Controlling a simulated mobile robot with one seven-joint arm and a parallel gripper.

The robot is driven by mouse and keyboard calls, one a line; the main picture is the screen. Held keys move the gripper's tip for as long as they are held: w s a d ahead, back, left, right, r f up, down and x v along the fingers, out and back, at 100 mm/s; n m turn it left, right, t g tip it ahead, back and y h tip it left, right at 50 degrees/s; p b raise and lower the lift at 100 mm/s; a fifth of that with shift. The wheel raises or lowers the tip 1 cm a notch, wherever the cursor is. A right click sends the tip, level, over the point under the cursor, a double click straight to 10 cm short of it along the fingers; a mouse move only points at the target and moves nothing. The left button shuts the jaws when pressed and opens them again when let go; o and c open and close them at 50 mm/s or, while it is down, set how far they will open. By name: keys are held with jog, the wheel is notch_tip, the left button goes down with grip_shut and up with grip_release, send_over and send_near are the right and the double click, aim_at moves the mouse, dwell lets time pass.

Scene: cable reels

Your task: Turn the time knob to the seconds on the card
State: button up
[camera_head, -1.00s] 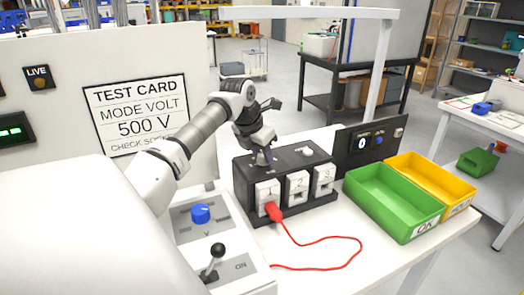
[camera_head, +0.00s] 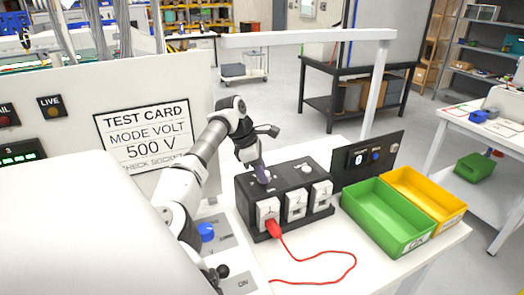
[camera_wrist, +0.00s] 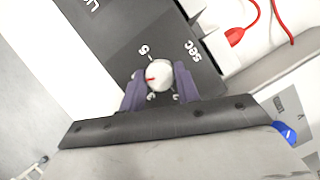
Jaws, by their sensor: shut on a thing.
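The time knob (camera_wrist: 159,76) is a small white round knob with a red mark, on a dark face printed "5" and "sec". In the wrist view the red mark lies on the knob's left side. My gripper (camera_wrist: 158,88) is shut on it, one purple finger on each side. In the head view my gripper (camera_head: 262,174) reaches down onto the top of the black socket box (camera_head: 248,192) and hides the knob. The test card (camera_head: 150,134) reads MODE VOLT, 500 V and a CHECK SOCKET line cut off by my arm's side; no seconds are readable.
A red plug (camera_head: 274,228) sits at the box's first socket, its red cable (camera_head: 340,272) looping over the table. A green bin (camera_head: 385,222) and a yellow bin (camera_head: 430,197) stand to the right.

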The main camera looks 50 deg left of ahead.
jog(key=shift+m+p, duration=0.35)
jog(key=shift+m, duration=0.25)
jog(key=o, duration=1)
jog(key=shift+c, duration=0.2)
jog(key=b+v, duration=0.2)
jog(key=v, duration=0.5)
jog(key=shift+a+r+g, duration=0.15)
jog(key=shift+r+g, duration=0.15)
